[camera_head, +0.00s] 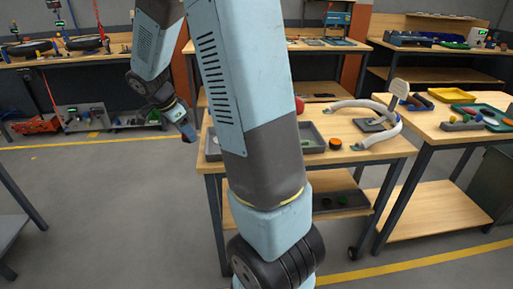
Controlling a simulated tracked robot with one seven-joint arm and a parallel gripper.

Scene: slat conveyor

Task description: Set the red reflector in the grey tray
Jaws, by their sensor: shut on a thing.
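The grey tray (314,149) lies on the wooden table in the middle; my arm crosses in front of it and hides its centre. Its left end shows left of my arm, and some green pieces show inside at the right. My gripper (187,135) hangs from the arm at the upper left, left of the tray and apart from it. It is shut on a small dark thing, too small to identify. A round red thing (299,104) shows partly behind my arm, near the back of the tray; I cannot tell whether it is the reflector.
An orange and black puck (335,144) and a white curved tube frame (388,124) stand right of the tray. The right-hand bench holds a yellow tray (450,95) and a green tray (488,116).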

